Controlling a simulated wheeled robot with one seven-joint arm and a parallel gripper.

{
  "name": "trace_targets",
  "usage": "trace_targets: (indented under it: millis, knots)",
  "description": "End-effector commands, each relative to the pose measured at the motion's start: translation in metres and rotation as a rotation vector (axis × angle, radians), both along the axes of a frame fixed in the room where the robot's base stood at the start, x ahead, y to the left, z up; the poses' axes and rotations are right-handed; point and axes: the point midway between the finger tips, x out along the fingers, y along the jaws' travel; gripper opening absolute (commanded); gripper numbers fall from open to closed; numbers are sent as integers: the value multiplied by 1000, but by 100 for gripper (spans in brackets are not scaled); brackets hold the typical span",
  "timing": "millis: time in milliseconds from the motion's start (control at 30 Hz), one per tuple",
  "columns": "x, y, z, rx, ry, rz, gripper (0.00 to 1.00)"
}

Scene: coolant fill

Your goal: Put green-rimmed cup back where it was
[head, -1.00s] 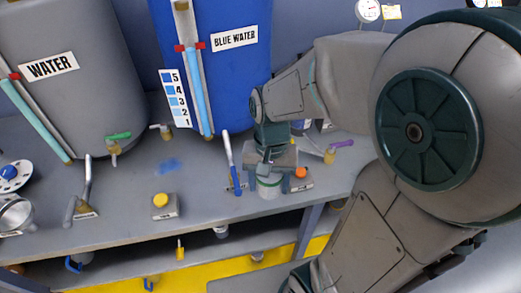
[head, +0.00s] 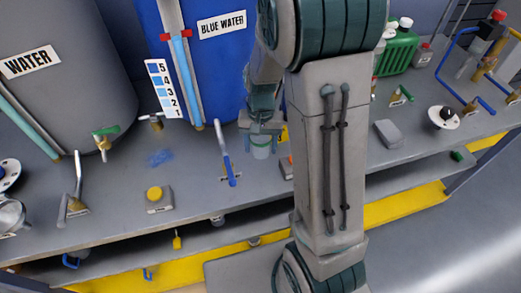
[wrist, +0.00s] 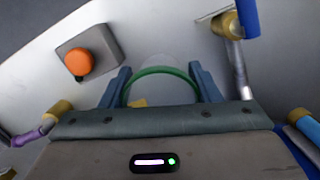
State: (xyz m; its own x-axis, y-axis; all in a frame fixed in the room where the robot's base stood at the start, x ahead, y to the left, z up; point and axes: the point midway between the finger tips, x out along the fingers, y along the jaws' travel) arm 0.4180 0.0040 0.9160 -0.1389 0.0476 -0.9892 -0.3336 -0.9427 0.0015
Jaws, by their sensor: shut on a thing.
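The green-rimmed cup (head: 261,149) is below my gripper (head: 261,136), in front of the blue tank and right of the blue-handled lever. In the wrist view the cup's green rim (wrist: 160,71) lies between the two blue-grey fingers of my gripper (wrist: 159,80), which is shut on it. The cup looks upright. I cannot tell whether its base touches the bench or hangs just above it.
An orange button (wrist: 78,62) on a grey box is close by; my arm partly covers it in the head view. The blue-handled lever (head: 228,163) stands left of the cup. The blue tank (head: 228,70) is behind. A yellow button (head: 155,193) sits front left.

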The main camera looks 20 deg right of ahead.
Motion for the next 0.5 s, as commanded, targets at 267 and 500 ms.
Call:
trace_targets:
  millis: [267,500]
  knots:
    - [8,-3,-16,1,4,-2,32]
    - [9,-3,-44,0,1,-1,32]
